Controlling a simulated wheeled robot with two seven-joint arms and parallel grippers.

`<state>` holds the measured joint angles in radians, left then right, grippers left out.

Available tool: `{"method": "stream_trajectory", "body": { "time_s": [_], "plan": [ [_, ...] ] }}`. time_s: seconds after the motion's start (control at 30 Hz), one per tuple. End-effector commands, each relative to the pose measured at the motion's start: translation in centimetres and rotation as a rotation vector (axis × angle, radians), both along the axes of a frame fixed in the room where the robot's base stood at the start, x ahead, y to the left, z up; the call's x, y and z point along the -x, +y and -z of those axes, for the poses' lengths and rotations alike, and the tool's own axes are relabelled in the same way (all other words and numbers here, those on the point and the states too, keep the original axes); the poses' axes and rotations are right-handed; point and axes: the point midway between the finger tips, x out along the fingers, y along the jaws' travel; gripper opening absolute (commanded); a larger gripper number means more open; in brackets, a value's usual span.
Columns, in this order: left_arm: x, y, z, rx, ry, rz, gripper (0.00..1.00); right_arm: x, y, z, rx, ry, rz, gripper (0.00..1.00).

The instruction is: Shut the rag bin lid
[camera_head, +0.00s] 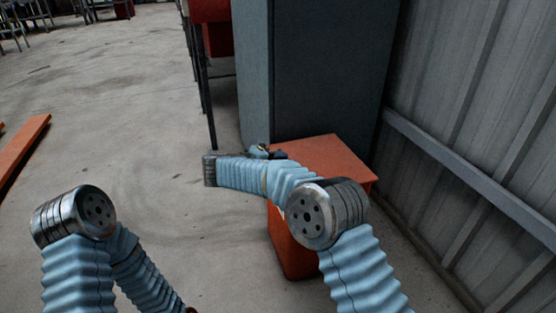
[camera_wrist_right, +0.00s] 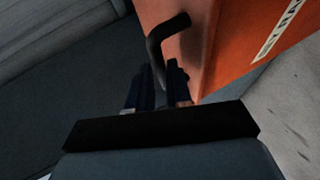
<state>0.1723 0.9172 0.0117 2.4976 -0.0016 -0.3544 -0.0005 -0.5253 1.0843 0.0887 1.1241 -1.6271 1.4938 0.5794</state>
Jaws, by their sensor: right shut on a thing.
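The orange rag bin (camera_head: 292,250) stands on the floor right of centre in the head view, partly behind my right arm. Its orange lid (camera_head: 330,152) looks roughly level over the body; my arm hides much of the front, so I cannot tell if a gap is left. In the right wrist view an orange face of the bin (camera_wrist_right: 235,45) shows a white lettered label and a dark bent handle (camera_wrist_right: 154,45). My right gripper (camera_wrist_right: 159,74) is shut on this handle. It also shows small and partly hidden at the lid's far left edge (camera_head: 262,152). My left gripper is out of view.
A tall blue-grey cabinet (camera_head: 325,70) stands right behind the bin. A corrugated metal wall (camera_head: 470,90) with a rail runs along the right. A red unit on dark legs (camera_head: 210,12) stands further back. An orange beam (camera_head: 22,150) lies at the left. The floor between is clear.

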Motion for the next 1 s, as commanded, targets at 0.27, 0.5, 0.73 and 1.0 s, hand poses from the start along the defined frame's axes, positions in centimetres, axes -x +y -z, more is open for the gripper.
{"method": "stream_trajectory", "body": {
  "time_s": [0.27, 0.5, 0.73, 1.0],
  "plan": [
    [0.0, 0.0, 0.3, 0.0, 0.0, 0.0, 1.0, 0.2, -0.2, 2.0, -0.005, 0.035, 0.003, 0.4],
    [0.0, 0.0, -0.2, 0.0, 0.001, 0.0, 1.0, 1.6, 1.7, 0.9, -0.003, 0.032, -0.004, 0.4],
    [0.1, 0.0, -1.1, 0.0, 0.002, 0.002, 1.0, 5.0, 5.7, -1.7, -0.003, 0.02, -0.004, 0.4],
    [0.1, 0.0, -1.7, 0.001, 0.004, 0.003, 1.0, 8.0, 9.1, -3.8, -0.002, 0.014, -0.001, 0.4]
  ]
}}
